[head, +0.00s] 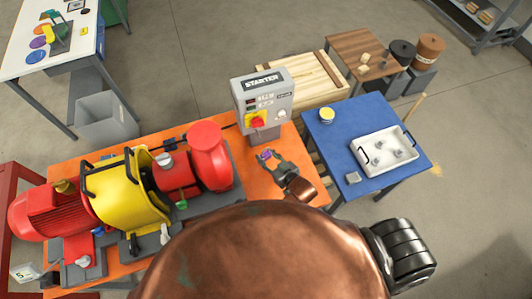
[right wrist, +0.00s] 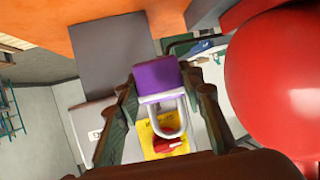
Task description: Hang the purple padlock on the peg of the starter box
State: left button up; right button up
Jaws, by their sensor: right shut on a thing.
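The grey starter box (head: 263,97) stands upright on a post at the orange table's far right part. Its front has a red rotary switch on a yellow plate (head: 257,120) and a small pale round part (head: 281,114) to the right; I cannot tell whether this is the peg. My right gripper (head: 267,157) is below and in front of the box, shut on the purple padlock (right wrist: 158,76). In the right wrist view the padlock is between the fingers, its shackle (right wrist: 165,105) pointing down the picture, overlapping the yellow plate. The padlock looks apart from the box. My left gripper is out of view.
The red and yellow pump set (head: 125,195) fills the orange table left of my gripper, and its red rounded end (right wrist: 275,75) is close in the right wrist view. A blue table (head: 335,135) with a white tray (head: 388,151) stands at right.

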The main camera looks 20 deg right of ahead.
jog(key=shift+w+f+b, duration=0.1)
jog(key=shift+w+b, duration=0.2)
jog(key=shift+w, duration=0.1)
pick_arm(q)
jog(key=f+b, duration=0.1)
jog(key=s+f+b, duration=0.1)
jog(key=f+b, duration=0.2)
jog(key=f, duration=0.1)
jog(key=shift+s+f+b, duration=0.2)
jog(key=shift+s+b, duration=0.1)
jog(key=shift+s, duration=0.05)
pick_arm(e)
jog(key=w, duration=0.3)
jog(key=w+f, duration=0.1)
jog(key=w, duration=0.5)
jog(key=shift+a+f, duration=0.15)
jog(key=o, duration=1.3)
jog(key=shift+f, duration=0.1)
